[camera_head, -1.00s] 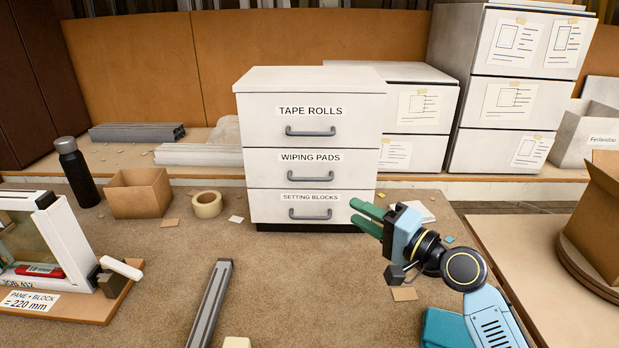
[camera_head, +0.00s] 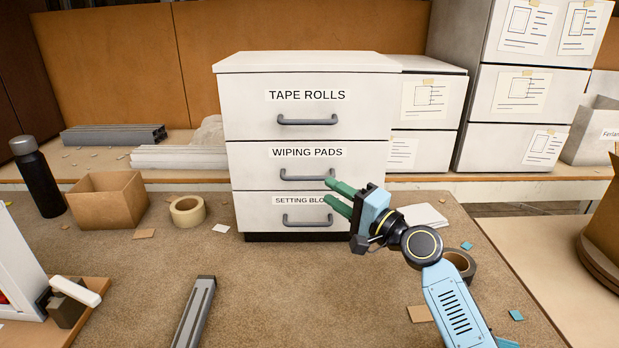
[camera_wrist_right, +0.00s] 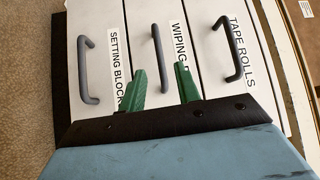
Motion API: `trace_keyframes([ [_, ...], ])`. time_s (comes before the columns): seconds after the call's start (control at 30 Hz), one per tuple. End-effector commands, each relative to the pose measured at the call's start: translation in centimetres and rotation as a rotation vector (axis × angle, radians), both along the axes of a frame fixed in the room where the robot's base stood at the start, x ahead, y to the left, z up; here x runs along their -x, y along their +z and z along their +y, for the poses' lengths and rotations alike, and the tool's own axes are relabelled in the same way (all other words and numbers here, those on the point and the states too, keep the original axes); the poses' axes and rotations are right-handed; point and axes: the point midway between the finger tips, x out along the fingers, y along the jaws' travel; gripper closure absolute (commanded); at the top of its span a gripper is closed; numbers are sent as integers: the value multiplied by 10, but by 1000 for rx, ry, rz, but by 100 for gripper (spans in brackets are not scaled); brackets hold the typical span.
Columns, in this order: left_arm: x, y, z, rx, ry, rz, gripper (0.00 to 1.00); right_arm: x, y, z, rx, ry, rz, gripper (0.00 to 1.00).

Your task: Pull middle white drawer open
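A white three-drawer cabinet (camera_head: 305,62) stands on the bench in the head view. Its middle drawer (camera_head: 250,165), labelled WIPING PADS, is shut and has a grey bar handle (camera_head: 300,176). My right gripper (camera_head: 335,192) is in front of the cabinet's lower right side, its green fingers pointing at the middle and bottom drawers. In the right wrist view, the gripper (camera_wrist_right: 160,88) is open and empty, with the middle handle (camera_wrist_right: 158,58) ahead of the gap between the fingers, apart from them. My left gripper is not in view.
The top drawer handle (camera_head: 307,121) and bottom drawer handle (camera_head: 307,220) lie close above and below. A cardboard box (camera_head: 108,198), a tape roll (camera_head: 187,211) and a black bottle (camera_head: 38,178) stand left. A grey metal profile (camera_head: 195,312) lies in front.

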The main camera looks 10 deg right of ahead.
Motion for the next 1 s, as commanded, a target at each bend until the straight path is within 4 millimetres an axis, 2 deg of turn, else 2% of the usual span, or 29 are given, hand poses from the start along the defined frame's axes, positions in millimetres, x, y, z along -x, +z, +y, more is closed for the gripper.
trace_keyframes([
  [0.1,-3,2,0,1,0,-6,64,-22,5,15,-2,1,-2,67],
  [0.33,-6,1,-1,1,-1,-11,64,-52,8,35,-2,0,1,67],
  [0.5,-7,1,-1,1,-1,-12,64,-61,9,41,0,-1,0,67],
  [0.8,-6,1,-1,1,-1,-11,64,-63,9,42,0,-1,0,67],
  [1.0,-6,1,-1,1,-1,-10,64,-63,9,42,1,0,1,92],
])
